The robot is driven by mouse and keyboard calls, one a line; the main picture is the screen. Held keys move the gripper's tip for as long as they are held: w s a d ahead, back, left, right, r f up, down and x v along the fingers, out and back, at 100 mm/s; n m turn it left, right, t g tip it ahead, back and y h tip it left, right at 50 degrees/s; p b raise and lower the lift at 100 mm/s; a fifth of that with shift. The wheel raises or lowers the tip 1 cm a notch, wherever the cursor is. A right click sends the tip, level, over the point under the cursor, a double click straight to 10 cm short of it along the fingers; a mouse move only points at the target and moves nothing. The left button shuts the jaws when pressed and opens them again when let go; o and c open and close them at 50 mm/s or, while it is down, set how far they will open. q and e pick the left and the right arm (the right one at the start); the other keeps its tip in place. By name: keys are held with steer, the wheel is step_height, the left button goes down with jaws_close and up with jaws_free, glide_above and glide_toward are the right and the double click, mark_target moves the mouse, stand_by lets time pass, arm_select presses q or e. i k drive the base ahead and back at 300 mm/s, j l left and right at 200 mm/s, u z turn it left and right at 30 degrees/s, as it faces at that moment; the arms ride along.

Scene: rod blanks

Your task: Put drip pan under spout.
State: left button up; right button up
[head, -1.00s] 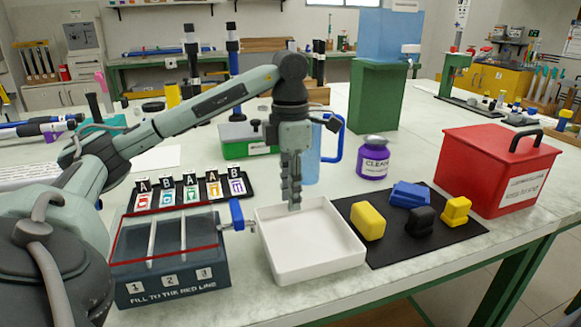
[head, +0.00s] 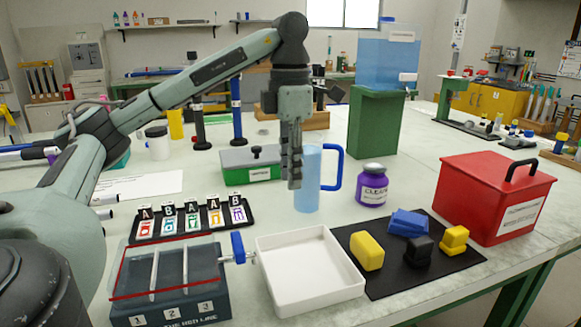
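The drip pan, a white square shallow tray (head: 318,292), lies empty on the table. Its left rim is close to the spout with a blue handle (head: 238,247) on the right side of the dark three-chamber tank (head: 168,308). I cannot tell whether the spout's end reaches over the rim. My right gripper is out of view.
A black mat (head: 388,283) with yellow, blue and black blocks lies right of the pan. The purple jar (head: 372,186) and red box (head: 492,205) stand behind. A blue water tank (head: 386,62) with a white tap (head: 408,77) sits on a green stand (head: 376,125).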

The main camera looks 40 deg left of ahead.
mark_target(304, 270)
steer(key=k+l, duration=0.75)
steer(key=l, duration=0.2)
